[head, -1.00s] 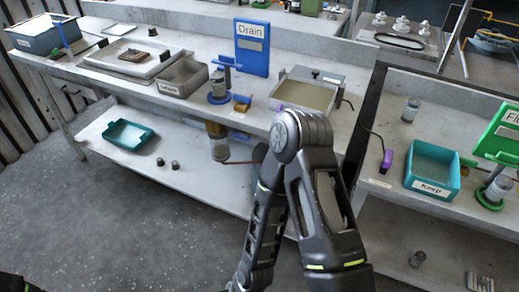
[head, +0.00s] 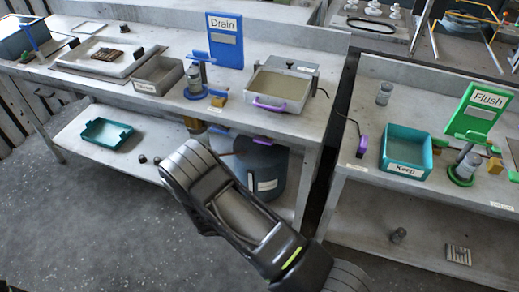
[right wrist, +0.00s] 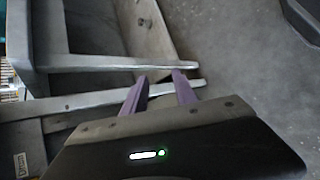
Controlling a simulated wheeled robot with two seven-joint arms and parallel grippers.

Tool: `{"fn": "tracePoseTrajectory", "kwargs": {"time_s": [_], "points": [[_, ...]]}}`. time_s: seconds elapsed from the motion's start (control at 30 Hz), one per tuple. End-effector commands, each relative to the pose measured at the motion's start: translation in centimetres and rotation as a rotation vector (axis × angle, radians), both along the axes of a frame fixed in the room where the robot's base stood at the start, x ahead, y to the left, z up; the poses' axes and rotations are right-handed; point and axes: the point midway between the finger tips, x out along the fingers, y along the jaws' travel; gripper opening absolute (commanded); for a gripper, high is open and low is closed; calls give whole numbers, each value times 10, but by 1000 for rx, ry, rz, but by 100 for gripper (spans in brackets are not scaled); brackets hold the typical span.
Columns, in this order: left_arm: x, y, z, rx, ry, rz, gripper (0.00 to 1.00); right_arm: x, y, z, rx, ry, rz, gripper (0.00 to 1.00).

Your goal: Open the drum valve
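In the head view a dark blue-grey drum (head: 262,168) with a white label stands under the middle bench. A small purple part (head: 263,141) shows at its top; I cannot make out the valve or its setting. My right arm reaches up from the lower right in front of the drum's left side and hides its own gripper there. In the right wrist view my right gripper (right wrist: 159,76) shows two purple fingers apart with nothing between them. Bench legs (right wrist: 115,63) and floor lie beyond them. My left gripper is not in view.
The bench above holds a blue Drain sign (head: 225,40), a tray with a purple handle (head: 280,90) and a grey bin (head: 160,75). The lower shelf holds a teal tray (head: 107,131). A second bench right carries a teal Keep bin (head: 405,150). Floor is free at left.

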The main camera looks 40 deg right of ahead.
Motion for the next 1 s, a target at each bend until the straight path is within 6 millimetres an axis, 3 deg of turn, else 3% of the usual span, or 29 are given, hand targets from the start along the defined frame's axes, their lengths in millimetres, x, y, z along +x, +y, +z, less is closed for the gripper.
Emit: {"fn": "tracePoseTrajectory", "kwargs": {"time_s": [0.03, 0.1, 0.2, 0.3, 0.43, 0.77, 1.0], "points": [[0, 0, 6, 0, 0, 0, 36, 43, -17, 36, -165, -72, 74, 34], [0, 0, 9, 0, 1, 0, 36, 92, -29, 84, -361, -185, 153, 34], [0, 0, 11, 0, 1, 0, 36, 142, -27, 139, -556, -327, 237, 34], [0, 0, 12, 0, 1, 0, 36, 168, -20, 173, -662, -421, 285, 34], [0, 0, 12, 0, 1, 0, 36, 179, -16, 188, -708, -465, 305, 34], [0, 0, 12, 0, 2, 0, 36, 178, -18, 187, -706, -460, 302, 34], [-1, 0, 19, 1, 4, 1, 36, 182, -41, 189, -706, -458, 300, 34]]}}
